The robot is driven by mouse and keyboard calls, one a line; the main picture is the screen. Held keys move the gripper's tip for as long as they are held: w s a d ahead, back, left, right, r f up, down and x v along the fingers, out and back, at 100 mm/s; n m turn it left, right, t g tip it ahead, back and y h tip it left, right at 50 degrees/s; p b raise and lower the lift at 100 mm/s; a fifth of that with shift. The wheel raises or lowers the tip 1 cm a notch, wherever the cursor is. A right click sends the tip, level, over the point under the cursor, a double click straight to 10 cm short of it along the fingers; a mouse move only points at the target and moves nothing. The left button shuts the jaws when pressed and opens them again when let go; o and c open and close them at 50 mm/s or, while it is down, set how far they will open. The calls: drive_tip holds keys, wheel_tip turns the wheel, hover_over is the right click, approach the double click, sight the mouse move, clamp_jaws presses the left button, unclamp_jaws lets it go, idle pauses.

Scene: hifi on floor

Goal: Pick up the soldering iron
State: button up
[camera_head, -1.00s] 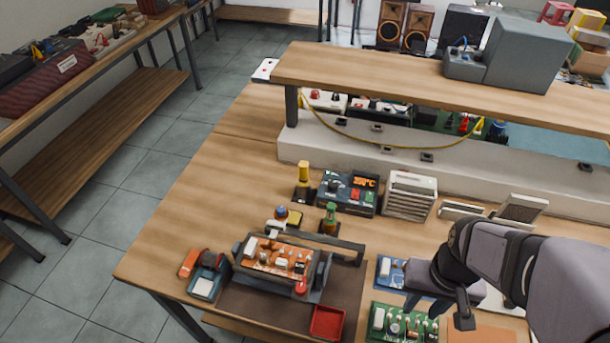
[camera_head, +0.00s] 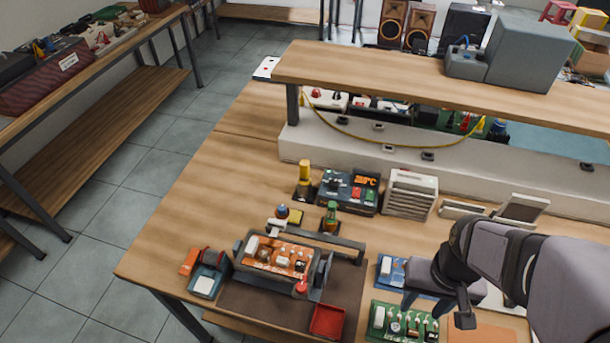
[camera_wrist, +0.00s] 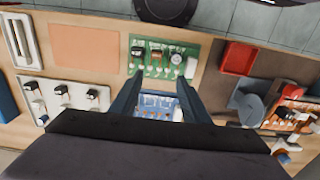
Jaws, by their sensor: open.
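A yellow-handled tool that looks like the soldering iron (camera_head: 305,172) stands upright in a dark holder at the left of the soldering station (camera_head: 348,192), which has a lit orange display. My gripper (camera_head: 436,304) is open and empty, to the right of and nearer than the iron, above the circuit boards. In the wrist view my gripper's two fingers (camera_wrist: 159,88) are spread over a blue board (camera_wrist: 158,104). The iron cannot be made out in the wrist view.
A board in a clamp frame (camera_head: 277,257), small bottles (camera_head: 330,217) and a red tray (camera_head: 327,321) stand left of my gripper. A green board (camera_head: 402,322) lies below it. A grey drawer unit (camera_head: 410,194) stands right of the station. A raised shelf (camera_head: 400,75) spans the back.

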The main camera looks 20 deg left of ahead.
drive_tip(key=w+a+r+p, duration=0.1)
drive_tip(key=w+a, duration=0.1)
drive_tip(key=w, duration=0.3)
drive_tip(key=w+a+r, duration=0.2)
drive_tip(key=w, duration=0.3)
drive_tip(key=r+t+p, duration=0.1)
drive_tip(key=t+p, duration=0.2)
drive_tip(key=t, duration=0.1)
hover_over(305, 170)
drive_tip(key=s, duration=0.2)
drive_tip(key=shift+w+a, duration=0.1)
drive_tip(key=shift+w, duration=0.1)
drive_tip(key=shift+w+p+x, duration=0.1)
drive_tip(key=shift+p+x, duration=0.9)
drive_tip(key=shift+x, duration=0.3)
drive_tip(key=shift+w+p+x, duration=0.15)
drive_tip(key=shift+p+x, duration=0.8)
drive_tip(key=shift+x, duration=0.4)
drive_tip(key=shift+w+a+f+t, duration=0.1)
drive_tip(key=shift+w+f+t, duration=0.05)
drive_tip(key=shift+f, duration=0.25)
drive_tip(key=shift+w+a+f+t, duration=0.1)
drive_tip(key=shift+w+f+t, duration=0.05)
drive_tip(key=shift+f, duration=0.25)
drive_tip(key=c, duration=1)
